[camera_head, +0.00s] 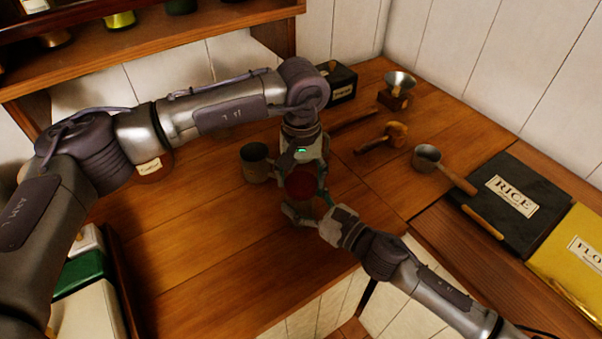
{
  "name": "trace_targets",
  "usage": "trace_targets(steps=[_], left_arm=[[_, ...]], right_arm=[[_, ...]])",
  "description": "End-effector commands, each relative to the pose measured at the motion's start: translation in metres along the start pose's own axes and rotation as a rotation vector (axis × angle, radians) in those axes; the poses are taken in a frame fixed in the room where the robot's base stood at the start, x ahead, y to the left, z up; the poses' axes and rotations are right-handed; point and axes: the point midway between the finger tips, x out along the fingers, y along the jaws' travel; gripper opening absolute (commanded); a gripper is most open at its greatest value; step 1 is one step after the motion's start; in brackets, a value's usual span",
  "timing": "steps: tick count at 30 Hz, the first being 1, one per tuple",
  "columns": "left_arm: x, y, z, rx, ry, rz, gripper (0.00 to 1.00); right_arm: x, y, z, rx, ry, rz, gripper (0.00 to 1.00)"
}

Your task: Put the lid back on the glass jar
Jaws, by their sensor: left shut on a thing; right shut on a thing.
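A dark red round lid (302,183) is seen from above near the front edge of the wooden counter. My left gripper (305,178) points down over it and is shut on it. My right gripper (312,212) reaches in from the lower right, just below the lid, and is shut on what appears to be the glass jar (314,206). The jar is almost wholly hidden by the lid and the grippers. I cannot tell whether the lid touches the jar's rim.
A metal mug (256,162) stands close left of the grippers. A saucepan (428,158), a wooden-handled tool (385,138), a grinder (397,90) and a black box (340,82) lie behind and right. A black RICE package (510,206) is at right.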

Motion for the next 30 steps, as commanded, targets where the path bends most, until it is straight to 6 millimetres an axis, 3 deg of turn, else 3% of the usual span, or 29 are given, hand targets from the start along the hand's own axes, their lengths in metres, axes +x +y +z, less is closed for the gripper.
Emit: trace_targets(steps=[13, 17, 25, 26, 30], left_arm=[[-0.0005, 0.0032, 0.0013, 0.734, 0.002, 0.000, 0.53], [-0.0004, 0.0036, 0.0016, 0.818, 0.002, 0.001, 0.53], [-0.0006, 0.0037, 0.0016, 0.826, 0.002, 0.001, 0.53], [-0.0006, 0.0037, 0.0016, 0.825, 0.002, 0.001, 0.71], [-0.0005, 0.0037, 0.0016, 0.825, 0.002, 0.001, 0.94]], right_arm=[[-0.0001, -0.0004, -0.0005, 0.000, 0.001, -0.001, 0.00], [-0.0002, -0.0004, -0.0005, 0.000, 0.001, -0.001, 0.00], [-0.0002, -0.0006, -0.0006, 0.000, 0.002, -0.001, 0.00], [-0.0002, -0.0006, -0.0006, 0.000, 0.002, -0.002, 0.00], [-0.0002, -0.0006, -0.0007, 0.000, 0.002, -0.002, 0.00]])
